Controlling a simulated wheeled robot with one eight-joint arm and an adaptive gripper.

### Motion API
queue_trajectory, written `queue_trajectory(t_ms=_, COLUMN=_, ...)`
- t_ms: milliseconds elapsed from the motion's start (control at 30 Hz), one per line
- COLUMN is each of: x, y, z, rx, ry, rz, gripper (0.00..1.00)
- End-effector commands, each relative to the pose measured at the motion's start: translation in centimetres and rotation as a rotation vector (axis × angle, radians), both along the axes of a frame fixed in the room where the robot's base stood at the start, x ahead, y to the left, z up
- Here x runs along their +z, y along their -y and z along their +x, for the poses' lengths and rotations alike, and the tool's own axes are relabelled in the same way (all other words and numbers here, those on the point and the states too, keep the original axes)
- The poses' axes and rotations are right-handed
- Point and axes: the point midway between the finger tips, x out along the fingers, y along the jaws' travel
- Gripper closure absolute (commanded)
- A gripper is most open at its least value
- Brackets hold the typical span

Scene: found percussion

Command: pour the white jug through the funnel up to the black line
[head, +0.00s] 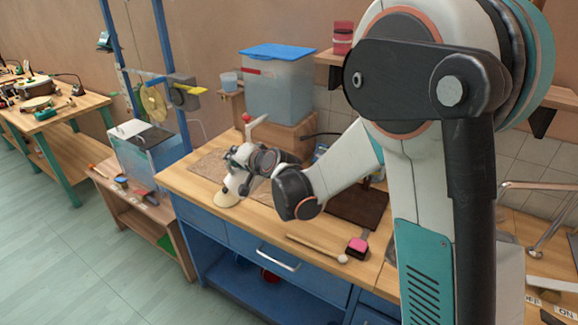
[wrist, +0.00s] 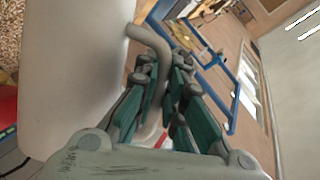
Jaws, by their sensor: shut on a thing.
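The white jug (wrist: 70,70) fills the left of the wrist view as a large, smooth pale body. Its curved handle (wrist: 152,42) runs between the fingers of my gripper (wrist: 168,85), which is shut on it. In the head view my gripper (head: 240,162) is over the left part of the workbench, and my own wrist hides much of the jug. A cream rounded shape (head: 226,200) shows just below the gripper; I cannot tell whether it is part of the jug. I cannot make out the funnel or the black line.
A clear bin with a blue lid (head: 278,85) stands on a wooden block behind the gripper. A pink-and-black brush (head: 357,246) and a stick with a pale tip (head: 318,248) lie on the bench (head: 262,225). A glass tank (head: 148,155) stands on a lower table at left.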

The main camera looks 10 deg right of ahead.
Motion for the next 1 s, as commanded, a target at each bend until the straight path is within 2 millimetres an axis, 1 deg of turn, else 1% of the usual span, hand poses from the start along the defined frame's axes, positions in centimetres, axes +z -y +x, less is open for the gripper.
queue_trajectory(t_ms=1000, x=1.7, y=0.9, z=0.2, rx=-0.001, ry=-0.025, rz=0.107, gripper=1.00)
